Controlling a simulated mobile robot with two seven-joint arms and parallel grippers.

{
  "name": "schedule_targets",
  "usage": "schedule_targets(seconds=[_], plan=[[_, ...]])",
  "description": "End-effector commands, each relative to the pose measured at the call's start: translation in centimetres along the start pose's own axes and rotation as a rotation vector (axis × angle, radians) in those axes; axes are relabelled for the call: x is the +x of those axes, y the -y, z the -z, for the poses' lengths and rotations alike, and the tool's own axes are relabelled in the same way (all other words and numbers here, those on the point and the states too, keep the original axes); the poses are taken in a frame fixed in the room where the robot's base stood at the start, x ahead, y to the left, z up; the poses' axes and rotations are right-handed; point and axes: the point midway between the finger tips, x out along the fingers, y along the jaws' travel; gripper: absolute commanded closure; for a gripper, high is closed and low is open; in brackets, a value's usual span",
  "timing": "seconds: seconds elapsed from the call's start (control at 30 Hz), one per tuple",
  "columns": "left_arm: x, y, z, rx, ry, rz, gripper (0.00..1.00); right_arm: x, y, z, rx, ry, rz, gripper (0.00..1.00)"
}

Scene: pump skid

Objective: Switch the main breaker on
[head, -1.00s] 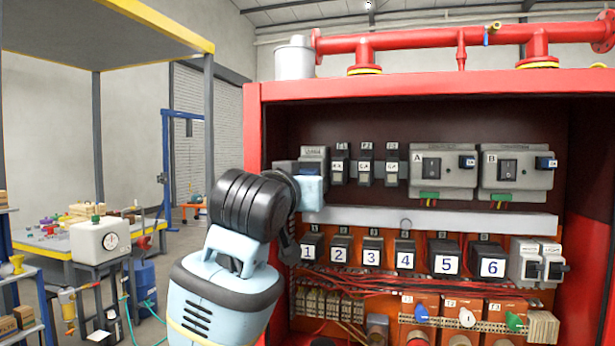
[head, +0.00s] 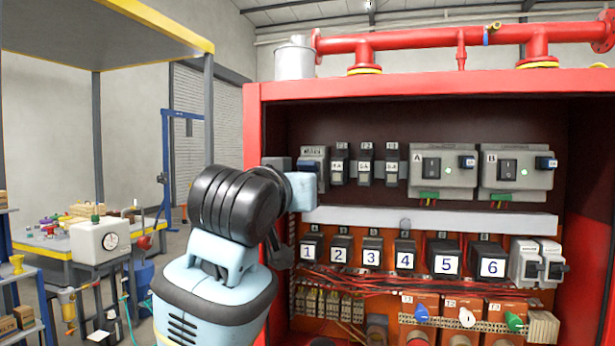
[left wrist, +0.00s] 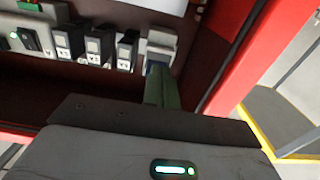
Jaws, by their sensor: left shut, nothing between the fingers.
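The main breaker (head: 315,155) is a grey block at the left end of the cabinet's top row. It shows in the left wrist view (left wrist: 163,38) near the top, with a dark blue part at its lower face. My left gripper (left wrist: 162,82) is shut and empty, its greenish fingers pointing at that blue part. I cannot tell whether they touch it. In the head view the wrist hides the fingers and part of the breaker's lower left side. Drive units A (head: 430,180) and B (head: 500,182) each show a small green light. My right gripper is out of view.
Small breakers (head: 365,168) stand just right of the main breaker. The red cabinet frame (head: 254,130) is close to my left wrist. Below are a pale duct (head: 430,219) and a row of numbered black blocks (head: 405,255).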

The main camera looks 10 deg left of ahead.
Motion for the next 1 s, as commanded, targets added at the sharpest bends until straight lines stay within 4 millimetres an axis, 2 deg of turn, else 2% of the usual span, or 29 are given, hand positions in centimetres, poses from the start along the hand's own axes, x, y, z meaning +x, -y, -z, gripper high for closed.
schedule_targets(seconds=[0.5, 1.0], plan=[[-3.3, 0.0, -0.3, 0.000, 0.001, 0.000, 1.00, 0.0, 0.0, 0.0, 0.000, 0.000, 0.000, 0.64], [-3.5, 0.0, -0.4, 0.000, 0.001, 0.000, 1.00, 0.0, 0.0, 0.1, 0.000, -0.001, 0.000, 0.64]])
